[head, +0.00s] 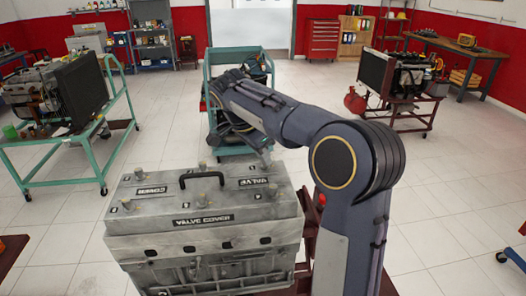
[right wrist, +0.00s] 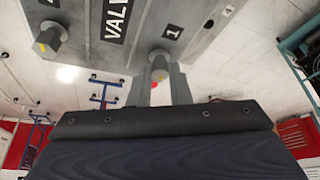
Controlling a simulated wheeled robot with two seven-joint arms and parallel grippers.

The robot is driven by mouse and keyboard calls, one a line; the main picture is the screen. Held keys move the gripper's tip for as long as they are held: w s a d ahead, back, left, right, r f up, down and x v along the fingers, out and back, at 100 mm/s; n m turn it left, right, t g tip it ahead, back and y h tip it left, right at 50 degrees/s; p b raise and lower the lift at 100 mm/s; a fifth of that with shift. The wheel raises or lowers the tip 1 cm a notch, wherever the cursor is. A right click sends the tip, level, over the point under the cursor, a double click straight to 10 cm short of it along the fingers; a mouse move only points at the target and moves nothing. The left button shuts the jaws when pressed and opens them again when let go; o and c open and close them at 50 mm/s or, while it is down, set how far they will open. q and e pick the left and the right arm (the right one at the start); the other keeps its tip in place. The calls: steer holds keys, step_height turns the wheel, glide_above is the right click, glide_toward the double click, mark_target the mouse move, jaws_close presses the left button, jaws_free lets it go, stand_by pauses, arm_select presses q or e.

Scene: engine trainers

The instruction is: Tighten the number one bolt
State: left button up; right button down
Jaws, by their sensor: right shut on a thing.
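The grey valve cover (head: 200,200) sits on the engine block, with a black handle (head: 202,178) and bolts along its edges. In the right wrist view, the number one bolt (right wrist: 158,60) stands beside a black label with a white 1 (right wrist: 172,32). My right gripper (right wrist: 162,78) has its two fingers on either side of this bolt and is shut on it. My left gripper is not in view.
Another bolt (right wrist: 48,40) stands on the cover to the left in the wrist view. A teal cart (head: 212,75) is behind the engine. A green-framed engine stand (head: 95,138) is at left, another stand (head: 405,105) at right. White floor lies between them.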

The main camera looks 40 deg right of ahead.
steer(key=m, duration=0.1)
steer(key=m+g+p, duration=0.1)
steer(key=m, duration=0.1)
steer(key=m+p, duration=0.1)
steer(key=m, duration=0.1)
steer(key=shift+w+g+y, duration=0.25)
steer(key=shift+g+y, duration=0.05)
steer(key=shift+g, duration=0.1)
steer(key=shift+m, duration=0.3)
steer(key=c, duration=1.3)
jaws_free()
steer(key=shift+d, duration=0.1)
steer(key=shift+c, duration=0.2)
steer(key=v, duration=0.7)
steer(key=shift+w+r, duration=0.15)
steer(key=shift+r, duration=0.2)
